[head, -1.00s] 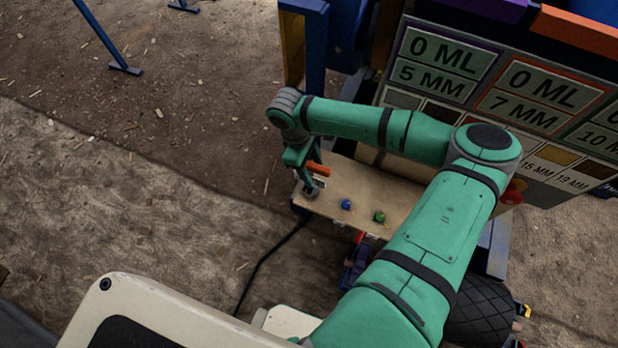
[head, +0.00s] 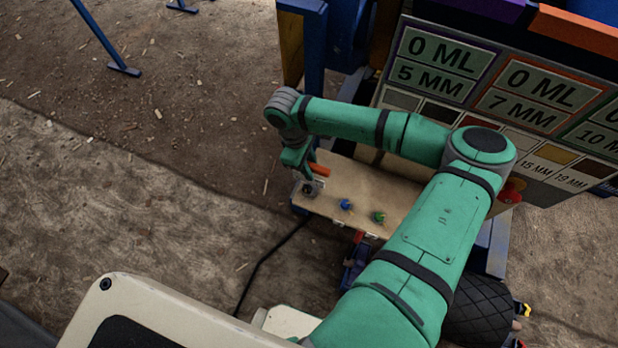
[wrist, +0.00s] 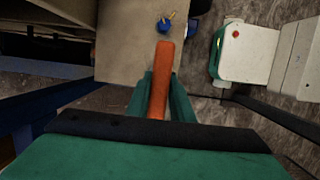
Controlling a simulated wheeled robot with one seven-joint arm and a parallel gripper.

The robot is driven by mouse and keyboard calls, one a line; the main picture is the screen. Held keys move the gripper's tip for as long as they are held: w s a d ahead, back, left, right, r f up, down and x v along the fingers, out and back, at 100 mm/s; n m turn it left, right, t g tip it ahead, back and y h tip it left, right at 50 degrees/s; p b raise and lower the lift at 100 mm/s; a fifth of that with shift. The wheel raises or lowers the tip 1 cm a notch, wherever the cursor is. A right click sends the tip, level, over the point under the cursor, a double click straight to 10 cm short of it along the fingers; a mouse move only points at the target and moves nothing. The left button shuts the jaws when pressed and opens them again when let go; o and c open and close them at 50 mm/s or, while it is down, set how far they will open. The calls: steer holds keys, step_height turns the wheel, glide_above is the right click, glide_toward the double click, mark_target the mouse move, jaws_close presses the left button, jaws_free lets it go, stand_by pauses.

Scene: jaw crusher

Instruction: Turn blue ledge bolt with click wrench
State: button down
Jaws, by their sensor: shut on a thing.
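My gripper (head: 308,182) is at the left end of a wooden ledge (head: 395,190) in the head view. It is shut on the orange-handled click wrench (head: 320,170), whose handle (wrist: 161,80) shows between my fingers in the wrist view. A dark part shows beneath my gripper, but I cannot tell clearly what it touches. The blue ledge bolt (head: 345,204) stands on the ledge, to the right of my gripper and apart from it. The blue bolt also shows in the wrist view (wrist: 165,27), beyond the handle's far end.
A green bolt (head: 379,217) stands right of the blue one. A sign panel (head: 480,100) with millimetre labels rises behind the ledge. A blue post (head: 314,55) stands behind my gripper. A black cable (head: 262,262) runs over the dirt floor, which is open to the left.

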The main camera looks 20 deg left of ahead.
mark_target(311, 166)
steer(key=shift+w+r, duration=0.15)
steer(key=shift+w+r, duration=0.1)
steer(key=shift+r, duration=0.55)
steer(key=shift+d+r, duration=0.15)
steer(key=shift+r, duration=0.25)
steer(key=shift+a+r, duration=0.2)
steer(key=shift+r, duration=0.5)
steer(key=shift+s+r, duration=0.1)
steer(key=shift+s, duration=0.3)
stand_by(0.4)
